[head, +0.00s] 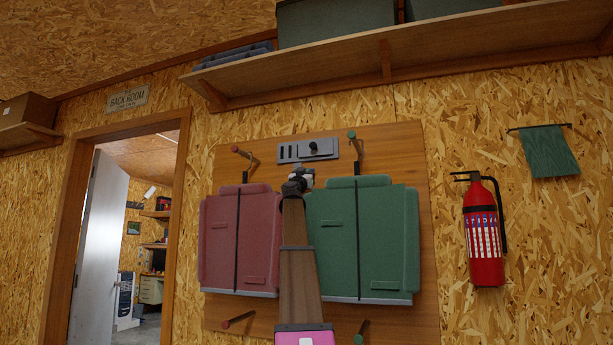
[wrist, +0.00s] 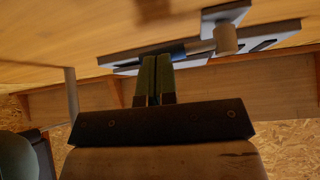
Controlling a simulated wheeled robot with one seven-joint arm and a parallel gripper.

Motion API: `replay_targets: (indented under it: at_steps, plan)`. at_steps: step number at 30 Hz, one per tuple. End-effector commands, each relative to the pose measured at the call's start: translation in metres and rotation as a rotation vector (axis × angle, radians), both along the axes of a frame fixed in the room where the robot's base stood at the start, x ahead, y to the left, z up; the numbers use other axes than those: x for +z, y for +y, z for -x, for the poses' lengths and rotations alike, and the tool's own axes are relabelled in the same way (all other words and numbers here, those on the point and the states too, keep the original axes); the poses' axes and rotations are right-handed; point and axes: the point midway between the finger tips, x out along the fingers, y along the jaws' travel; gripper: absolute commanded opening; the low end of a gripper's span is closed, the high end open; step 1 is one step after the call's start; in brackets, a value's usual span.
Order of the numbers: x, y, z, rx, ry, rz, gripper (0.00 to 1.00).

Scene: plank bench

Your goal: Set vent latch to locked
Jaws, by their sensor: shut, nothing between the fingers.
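A grey latch plate (head: 307,150) is fixed near the top of the wooden board, with dark slots at its left and a dark knob (head: 313,146) right of its middle. I cannot read its setting. My gripper (head: 301,175) is just below the plate, in front of the gap between the red and green cases. In the wrist view my gripper (wrist: 157,77) has its fingers together and empty. Their tips overlap the edge of the plate (wrist: 196,61) there, and a light round knob (wrist: 226,40) stands out to their right. Contact cannot be told.
A red case (head: 219,240) and a green case (head: 385,240) flank my arm. Crank handles with a red knob (head: 235,149) and a green knob (head: 351,135) stick out beside the plate. A shelf (head: 330,65) hangs above; a fire extinguisher (head: 484,240) hangs at the right.

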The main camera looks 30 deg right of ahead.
Motion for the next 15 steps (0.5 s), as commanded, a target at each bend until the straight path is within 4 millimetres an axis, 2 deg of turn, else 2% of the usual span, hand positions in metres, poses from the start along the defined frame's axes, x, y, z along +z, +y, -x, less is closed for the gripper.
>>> replay_targets:
  at_steps: [4, 15]
  plan:
    - [0.011, -0.007, -0.004, 0.0, -0.001, -0.001, 0.0]
    - [0.014, -0.008, -0.004, -0.001, -0.002, 0.001, 0.0]
